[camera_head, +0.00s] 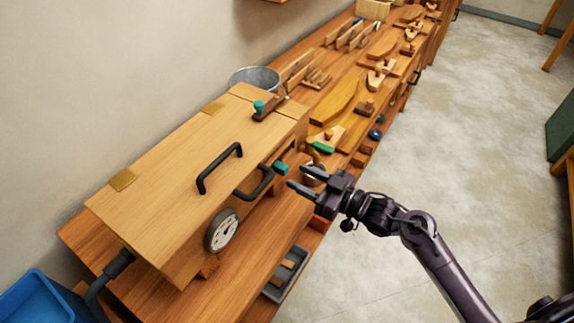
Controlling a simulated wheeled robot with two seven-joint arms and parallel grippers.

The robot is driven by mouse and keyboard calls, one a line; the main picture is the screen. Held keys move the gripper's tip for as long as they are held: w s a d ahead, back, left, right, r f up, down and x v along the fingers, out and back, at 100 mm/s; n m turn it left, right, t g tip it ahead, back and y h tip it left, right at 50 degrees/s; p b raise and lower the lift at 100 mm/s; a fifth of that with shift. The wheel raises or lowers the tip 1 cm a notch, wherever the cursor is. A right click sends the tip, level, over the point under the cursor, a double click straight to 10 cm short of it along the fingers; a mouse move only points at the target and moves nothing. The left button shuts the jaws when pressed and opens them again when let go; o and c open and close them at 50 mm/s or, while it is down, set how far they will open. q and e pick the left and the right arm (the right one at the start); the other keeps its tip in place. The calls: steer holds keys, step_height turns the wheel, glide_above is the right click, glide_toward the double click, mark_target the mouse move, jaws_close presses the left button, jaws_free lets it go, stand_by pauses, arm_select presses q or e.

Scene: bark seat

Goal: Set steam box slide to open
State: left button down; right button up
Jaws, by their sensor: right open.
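The steam box (165,185) is a long wooden box on the bench, with brass hinges and a black handle on its top. Another teal knob (258,106) stands on a small dark wooden piece on top at the far end. I cannot tell which knob belongs to the slide. My right gripper (297,177) is open and empty, its fingertips just right of the near teal knob, seemingly apart from it. My left gripper is out of view.
A round dial gauge (222,231) sits on the box front. A grey tray (283,276) lies on the bench's front edge. A metal bucket (255,78) and several wooden tools stand behind. A blue bin (38,298) is at lower left.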

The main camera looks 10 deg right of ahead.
mark_target(287, 171)
steer(key=p+x, duration=0.1)
steer(key=x, duration=0.3)
steer(key=shift+w+a, duration=0.25)
jaws_close()
